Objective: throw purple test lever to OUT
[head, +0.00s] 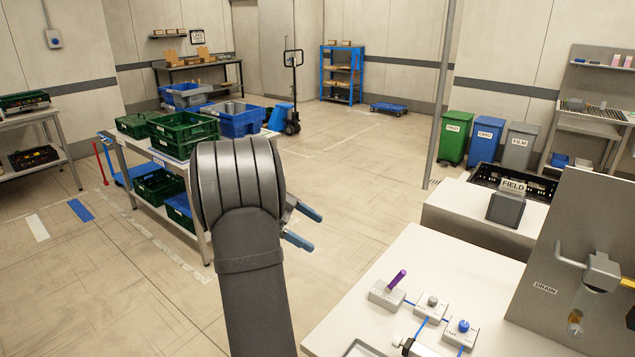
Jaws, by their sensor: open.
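The purple lever (397,280) stands tilted up to the right on a small light grey box on the white bench (430,262). Its label and the OUT mark are too small to read here. My gripper (304,230) is open and empty, with two blue-tipped fingers pointing right. It is up and to the left of the lever, apart from it, over the floor side of the bench edge. My arm hides part of the floor and the shelf behind it.
Beside the lever are a box with a grey knob (433,301) and one with a blue knob (463,327), joined by blue lines. A grey panel marked DRAIN (575,262) rises at the right.

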